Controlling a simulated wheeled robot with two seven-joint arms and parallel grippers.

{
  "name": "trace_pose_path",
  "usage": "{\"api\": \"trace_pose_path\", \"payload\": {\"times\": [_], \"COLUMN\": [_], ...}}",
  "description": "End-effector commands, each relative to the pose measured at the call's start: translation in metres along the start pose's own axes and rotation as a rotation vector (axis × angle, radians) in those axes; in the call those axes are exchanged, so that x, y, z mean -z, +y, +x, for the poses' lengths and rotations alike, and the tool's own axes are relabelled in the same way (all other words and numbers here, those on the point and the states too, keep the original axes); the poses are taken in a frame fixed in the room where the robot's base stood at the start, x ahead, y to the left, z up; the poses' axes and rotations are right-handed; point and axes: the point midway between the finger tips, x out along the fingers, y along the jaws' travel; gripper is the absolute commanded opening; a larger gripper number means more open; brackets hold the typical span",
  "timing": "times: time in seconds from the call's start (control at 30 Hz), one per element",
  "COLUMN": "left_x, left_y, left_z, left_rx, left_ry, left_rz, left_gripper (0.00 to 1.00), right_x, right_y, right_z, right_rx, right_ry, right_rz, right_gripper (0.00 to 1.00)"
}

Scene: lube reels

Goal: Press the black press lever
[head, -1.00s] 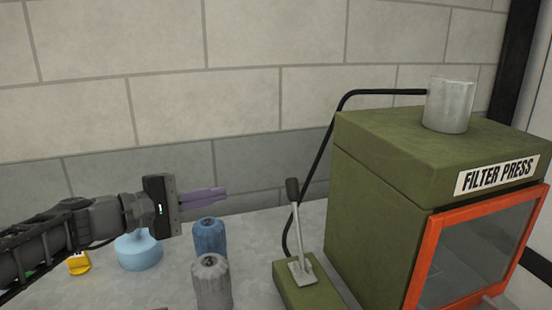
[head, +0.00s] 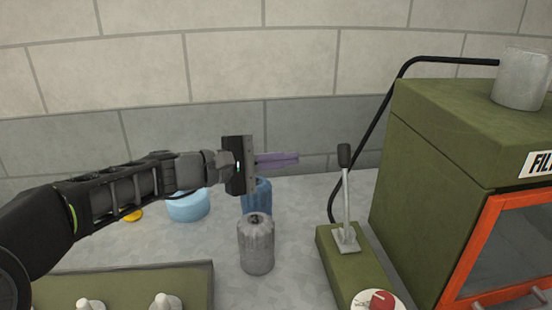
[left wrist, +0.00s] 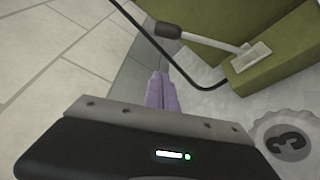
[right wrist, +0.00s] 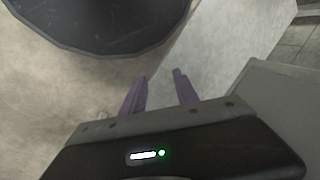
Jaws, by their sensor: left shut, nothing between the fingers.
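The press lever is a pale metal rod (head: 346,205) with a black knob (head: 344,154), standing nearly upright on a green base (head: 345,262) beside the filter press. In the left wrist view the lever's black knob (left wrist: 168,30) shows ahead of the fingers. My left gripper (head: 297,158) is shut and empty, its purple fingers pointing right toward the knob, with a gap between. It also shows shut in the left wrist view (left wrist: 160,78). My right gripper (right wrist: 160,75) is open, with nothing seen between its fingers, and is outside the head view.
The green filter press (head: 430,150) with an orange-framed window stands right of the lever. A grey canister (head: 256,245) and a blue canister (head: 257,194) stand below my left gripper. A black hose (head: 380,110) runs behind the lever. A red knob (head: 381,300) sits in front.

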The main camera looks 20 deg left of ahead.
Motion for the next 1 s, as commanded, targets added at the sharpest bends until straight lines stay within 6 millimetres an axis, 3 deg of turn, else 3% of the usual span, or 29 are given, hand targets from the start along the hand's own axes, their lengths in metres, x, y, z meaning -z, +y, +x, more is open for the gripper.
{"api": "trace_pose_path", "payload": {"times": [0.3,0.57,1.0], "left_x": [-0.007,-0.036,-0.039], "left_y": [0.002,0.001,0.0], "left_z": [0.06,0.066,0.067], "left_rx": [0.0,0.0,0.0], "left_ry": [-0.002,-0.001,0.0], "left_rz": [0.001,0.0,0.002], "left_gripper": [0.0,0.0,0.0], "right_x": [0.0,0.0,0.0], "right_y": [-0.004,-0.006,-0.006], "right_z": [-0.009,-0.016,-0.015], "right_rx": [0.0,0.0,0.0], "right_ry": [0.0,0.0,0.0], "right_rz": [0.001,0.001,0.001], "right_gripper": [0.36,0.36,0.36]}}
